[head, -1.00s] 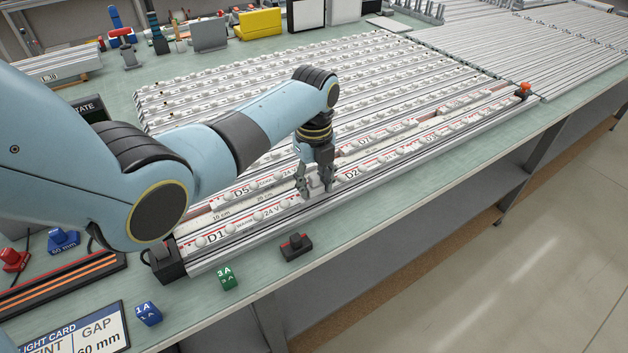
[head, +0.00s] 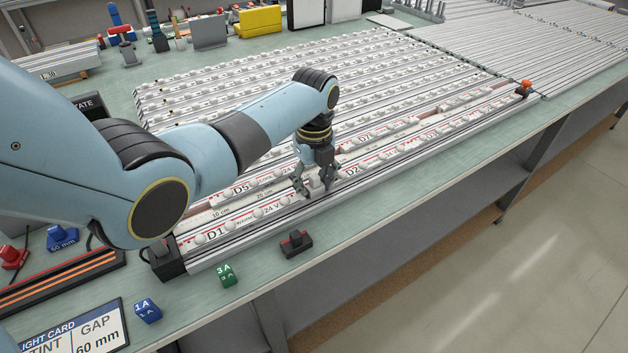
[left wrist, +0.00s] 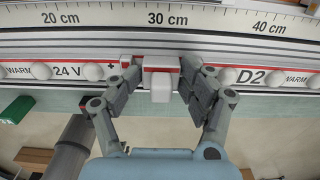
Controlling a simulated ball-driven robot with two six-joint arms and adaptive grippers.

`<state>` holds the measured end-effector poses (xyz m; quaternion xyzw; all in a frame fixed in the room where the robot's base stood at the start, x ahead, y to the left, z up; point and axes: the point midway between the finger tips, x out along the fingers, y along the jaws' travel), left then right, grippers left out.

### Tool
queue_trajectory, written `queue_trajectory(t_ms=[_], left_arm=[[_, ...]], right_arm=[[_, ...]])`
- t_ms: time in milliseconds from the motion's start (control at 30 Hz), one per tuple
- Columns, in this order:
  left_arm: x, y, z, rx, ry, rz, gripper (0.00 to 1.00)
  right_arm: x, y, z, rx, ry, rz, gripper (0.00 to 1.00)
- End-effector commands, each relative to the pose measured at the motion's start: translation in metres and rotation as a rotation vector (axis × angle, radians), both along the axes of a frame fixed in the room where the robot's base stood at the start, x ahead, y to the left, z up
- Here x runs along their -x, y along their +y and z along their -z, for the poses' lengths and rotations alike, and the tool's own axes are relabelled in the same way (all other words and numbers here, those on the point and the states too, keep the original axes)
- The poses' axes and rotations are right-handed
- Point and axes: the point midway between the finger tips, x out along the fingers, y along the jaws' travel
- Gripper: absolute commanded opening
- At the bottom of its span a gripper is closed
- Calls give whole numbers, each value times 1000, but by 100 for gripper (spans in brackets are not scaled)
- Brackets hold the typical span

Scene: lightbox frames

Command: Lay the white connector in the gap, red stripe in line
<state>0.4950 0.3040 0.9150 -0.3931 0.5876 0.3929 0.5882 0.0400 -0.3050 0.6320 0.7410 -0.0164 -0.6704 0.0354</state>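The white connector (left wrist: 160,84) is a small white block with a red stripe along its upper part. It lies in the gap of the front rail between the strip marked 24 V (left wrist: 66,72) and the strip marked D2 (left wrist: 262,77). Its red stripe looks about level with the strips' red lines. My left gripper (left wrist: 160,70) is open, with one finger close on each side of the connector. In the head view the left gripper (head: 317,187) is down at the rail, and the connector shows small between its fingers. My right gripper is not in view.
A ruler (left wrist: 210,18) runs behind the front strips. More strip rows (head: 400,75) fill the table behind. A black clamp (head: 165,262) and an orange-topped stop (head: 524,90) sit at the rail's ends. A dark block (head: 297,244) and green cube (head: 228,275) stand in front.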

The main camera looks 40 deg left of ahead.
Motion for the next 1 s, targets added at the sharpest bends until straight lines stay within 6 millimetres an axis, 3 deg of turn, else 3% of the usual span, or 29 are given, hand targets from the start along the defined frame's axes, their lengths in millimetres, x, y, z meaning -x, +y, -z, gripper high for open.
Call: queue_trajectory(t_ms=[167, 500, 700, 1000], left_arm=[[2, -1, -9, 2, 5, 1, 59], [-1, 0, -84, 0, -3, 0, 59], [-1, 0, -119, 1, -1, 1, 59], [0, 0, -133, 1, 0, 0, 59]], right_arm=[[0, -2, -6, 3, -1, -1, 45], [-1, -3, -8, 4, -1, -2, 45], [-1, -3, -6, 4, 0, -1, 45], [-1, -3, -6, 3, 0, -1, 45]])
